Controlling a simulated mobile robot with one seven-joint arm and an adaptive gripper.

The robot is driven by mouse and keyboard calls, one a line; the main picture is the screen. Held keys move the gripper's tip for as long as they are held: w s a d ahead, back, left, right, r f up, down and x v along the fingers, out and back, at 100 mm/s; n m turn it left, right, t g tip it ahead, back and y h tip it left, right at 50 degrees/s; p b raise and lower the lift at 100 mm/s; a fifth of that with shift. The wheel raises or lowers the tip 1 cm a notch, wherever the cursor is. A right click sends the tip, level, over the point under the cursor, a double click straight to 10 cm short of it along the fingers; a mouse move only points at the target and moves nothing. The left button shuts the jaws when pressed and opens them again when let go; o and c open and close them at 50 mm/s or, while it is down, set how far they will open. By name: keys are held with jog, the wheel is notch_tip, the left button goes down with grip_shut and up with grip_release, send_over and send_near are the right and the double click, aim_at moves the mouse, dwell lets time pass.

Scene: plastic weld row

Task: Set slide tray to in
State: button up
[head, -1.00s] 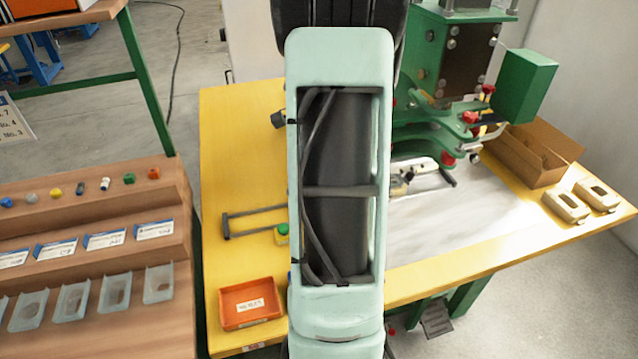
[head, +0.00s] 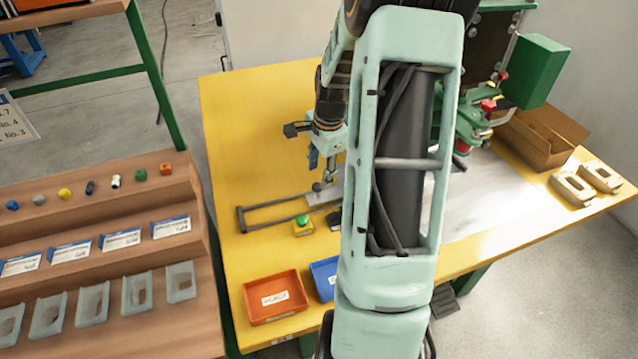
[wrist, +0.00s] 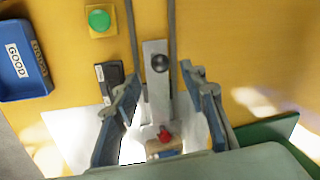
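The slide tray shows in the wrist view as a narrow grey plate (wrist: 156,90) with a round dark knob (wrist: 160,63), set between two dark parallel rails. In the head view the plate and a dark knob (head: 317,187) are at the inner end of the rail frame (head: 262,223), partly hidden by my arm. The rail frame's outer left part is empty. My gripper (wrist: 163,82) is open, its two fingers on either side of the plate, with the knob just beyond the fingertips. I cannot tell whether the fingers touch anything. A red-topped piece (wrist: 164,134) shows nearer the palm.
A green button (head: 302,220) on a yellow box stands beside the rails. An orange bin (head: 275,298) and a blue bin (head: 323,279) sit at the table's front. The green press (head: 490,115) and a cardboard box (head: 545,137) are to the right. The yellow table's left side is clear.

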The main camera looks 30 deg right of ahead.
aim_at(318, 184)
jog(key=f, duration=0.2)
jog(key=w+f, duration=0.1)
jog(key=f, duration=0.2)
jog(key=shift+f, duration=0.35)
jog(key=shift+c, duration=0.2)
grip_shut()
